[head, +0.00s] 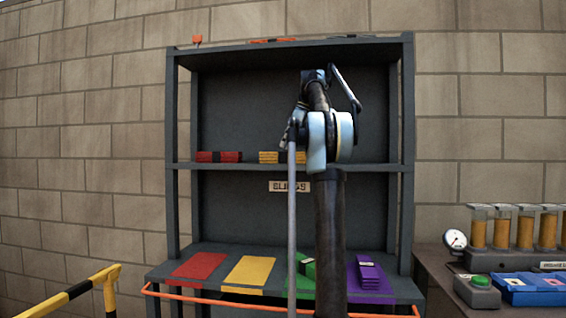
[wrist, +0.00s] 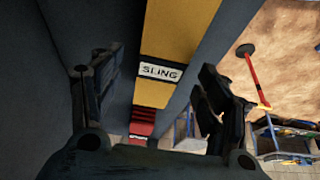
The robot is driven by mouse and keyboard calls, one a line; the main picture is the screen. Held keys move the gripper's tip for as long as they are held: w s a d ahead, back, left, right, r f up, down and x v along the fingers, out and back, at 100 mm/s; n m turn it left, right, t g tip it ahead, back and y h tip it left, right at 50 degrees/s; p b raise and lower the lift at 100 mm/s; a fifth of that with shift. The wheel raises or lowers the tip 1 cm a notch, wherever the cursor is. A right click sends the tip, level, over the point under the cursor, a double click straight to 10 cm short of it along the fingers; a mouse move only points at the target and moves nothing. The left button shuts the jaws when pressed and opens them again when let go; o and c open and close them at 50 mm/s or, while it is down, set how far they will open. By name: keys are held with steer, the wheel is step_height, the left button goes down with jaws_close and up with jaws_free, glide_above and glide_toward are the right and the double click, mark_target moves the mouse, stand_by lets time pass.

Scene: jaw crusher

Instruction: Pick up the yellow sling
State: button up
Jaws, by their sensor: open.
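The yellow sling (head: 268,157) lies folded on the rack's middle shelf in the head view. My arm hides its right part there. In the wrist view the yellow sling (wrist: 181,28) is a long flat yellow band with a white tag reading SLING. My gripper (wrist: 160,88) is open, with one dark finger on each side of the band in the picture. Nothing is held. I cannot tell how far the fingers are from the sling. In the head view my arm stands in front of the rack, and I cannot make out the fingers there.
A red sling (head: 218,157) lies left of the yellow one on the middle shelf (head: 240,168). The bottom shelf has red, yellow, green and purple patches; a purple sling (head: 368,276) lies there. A yellow-black railing (head: 80,290) stands at left, a bench (head: 432,262) at right.

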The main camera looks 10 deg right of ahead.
mark_target(284, 153)
steer(key=shift+x, duration=2.25)
steer(key=shift+a+r, duration=0.1)
steer(key=shift+a, duration=0.05)
steer(key=c, duration=1.5)
